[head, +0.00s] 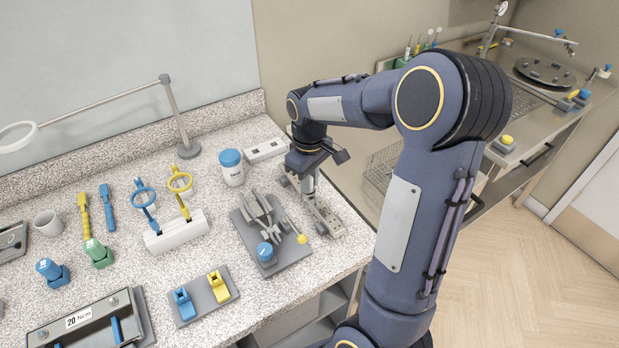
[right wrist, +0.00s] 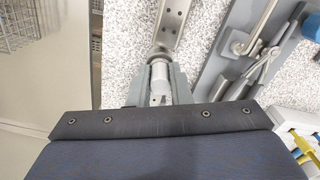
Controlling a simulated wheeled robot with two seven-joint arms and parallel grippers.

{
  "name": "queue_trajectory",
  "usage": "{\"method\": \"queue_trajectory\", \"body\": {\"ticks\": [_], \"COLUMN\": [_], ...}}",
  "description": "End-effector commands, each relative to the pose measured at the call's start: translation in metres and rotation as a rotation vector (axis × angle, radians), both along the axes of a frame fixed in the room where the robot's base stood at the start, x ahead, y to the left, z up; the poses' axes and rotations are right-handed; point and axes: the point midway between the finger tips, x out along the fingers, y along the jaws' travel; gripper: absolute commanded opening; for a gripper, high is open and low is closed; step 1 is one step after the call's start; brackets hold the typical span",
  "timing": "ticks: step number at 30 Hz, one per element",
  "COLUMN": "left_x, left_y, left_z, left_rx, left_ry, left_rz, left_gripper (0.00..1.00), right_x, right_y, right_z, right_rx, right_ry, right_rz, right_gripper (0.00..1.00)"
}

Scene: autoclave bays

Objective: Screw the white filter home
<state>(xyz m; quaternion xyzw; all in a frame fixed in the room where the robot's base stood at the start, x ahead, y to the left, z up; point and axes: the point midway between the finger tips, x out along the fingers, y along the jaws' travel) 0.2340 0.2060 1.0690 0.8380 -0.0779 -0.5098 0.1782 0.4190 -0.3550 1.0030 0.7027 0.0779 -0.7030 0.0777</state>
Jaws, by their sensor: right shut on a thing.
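The white filter (right wrist: 160,78) is a small pale cylinder, upright between the two fingers of my right gripper (right wrist: 158,88) in the right wrist view. The gripper is shut on it. In the head view my right gripper (head: 309,172) points down over the back end of a metal bracket plate (head: 327,218) on the counter; the plate also shows in the right wrist view (right wrist: 173,20). The filter's far end meets a dark round part at the plate's end. I cannot tell how far it is seated. My left gripper is not in view.
Left of the plate is a grey clamp fixture (head: 286,255) with blue and yellow knobs. A blue-lidded jar (head: 231,168) and a white socket block (head: 265,150) stand behind. A wire basket (head: 382,172) is to the right. The counter's right edge is close.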

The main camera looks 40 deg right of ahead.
Motion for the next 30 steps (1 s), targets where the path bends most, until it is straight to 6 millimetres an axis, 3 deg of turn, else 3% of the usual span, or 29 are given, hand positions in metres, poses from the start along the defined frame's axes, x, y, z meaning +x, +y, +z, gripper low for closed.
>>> {"method": "queue_trajectory", "body": {"ticks": [8,15,22,23,25,30], "left_x": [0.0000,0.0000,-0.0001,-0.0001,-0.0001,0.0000], "left_y": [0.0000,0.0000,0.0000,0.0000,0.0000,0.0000], "left_z": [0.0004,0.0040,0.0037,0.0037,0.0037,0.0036], "left_rx": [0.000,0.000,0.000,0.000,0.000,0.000], "left_ry": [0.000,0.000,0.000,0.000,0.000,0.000], "left_rz": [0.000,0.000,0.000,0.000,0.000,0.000], "left_gripper": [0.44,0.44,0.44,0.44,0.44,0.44], "right_x": [0.0000,0.0000,0.0001,0.0001,0.0001,0.0001], "right_y": [0.0003,0.0007,0.0004,0.0004,0.0004,0.0004], "right_z": [0.0003,0.0005,0.0000,0.0001,0.0001,0.0001], "right_rx": [0.000,0.000,0.000,0.000,0.000,0.000], "right_ry": [0.000,0.001,0.000,0.000,0.000,0.000], "right_rz": [-0.019,-0.274,-0.302,-0.302,-0.301,-0.300], "right_gripper": [0.00,0.00,0.00,0.19,0.28,0.31]}}
